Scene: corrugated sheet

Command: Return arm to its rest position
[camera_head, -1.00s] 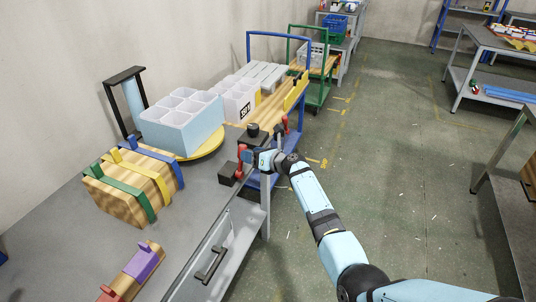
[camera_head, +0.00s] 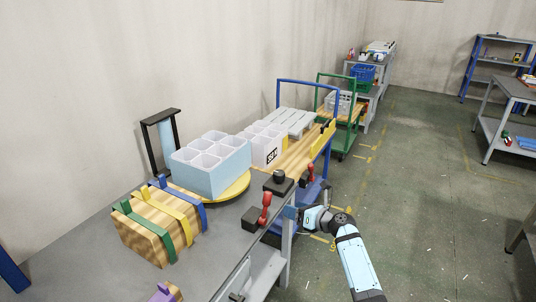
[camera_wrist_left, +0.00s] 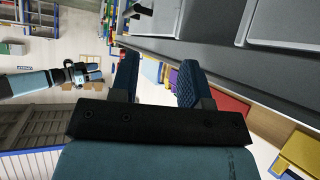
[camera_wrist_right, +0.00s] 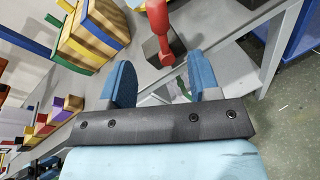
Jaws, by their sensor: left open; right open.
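My light-blue right arm (camera_head: 358,262) reaches up from the bottom right. Its gripper (camera_head: 290,212) is beside the grey workbench's (camera_head: 75,240) right edge, just right of a red-handled toggle clamp (camera_head: 265,207). In the right wrist view the fingers of this gripper (camera_wrist_right: 165,80) are apart with nothing between them. The clamp's red handle (camera_wrist_right: 168,32) shows just beyond them. My left gripper is outside the head view. In the left wrist view its dark-blue fingers (camera_wrist_left: 157,75) are open and empty, beside a grey bench side. Part of my other arm (camera_wrist_left: 25,84) shows at the left.
On the bench are a strapped wooden block (camera_head: 145,237) and a blue compartment box (camera_head: 213,178) on a yellow turntable (camera_head: 235,189). A blue-framed cart (camera_head: 331,145) and a green-framed cart (camera_head: 341,147) stand behind. The floor (camera_head: 430,190) to the right is mostly open.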

